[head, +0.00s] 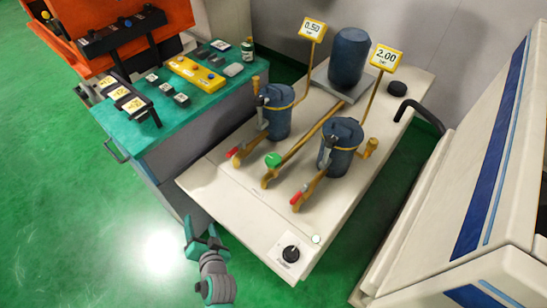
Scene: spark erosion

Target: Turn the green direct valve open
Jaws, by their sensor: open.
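The green direct valve (273,160) is a green knob on a brass pipe between two blue-grey filter housings, on top of a cream cabinet. Whether it is open or closed cannot be told from here. My gripper (203,229) is open and empty. It is in front of the cabinet's front left side, apart from the valve, over the green floor.
Red-handled valves stand left (236,153) and right (297,198) of the green one. Gauges read 0.50 (313,29) and 2.00 (386,56). A black rotary switch (290,254) sits at the cabinet's near corner. A teal workbench (185,125) adjoins left; a white machine (480,170) stands right.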

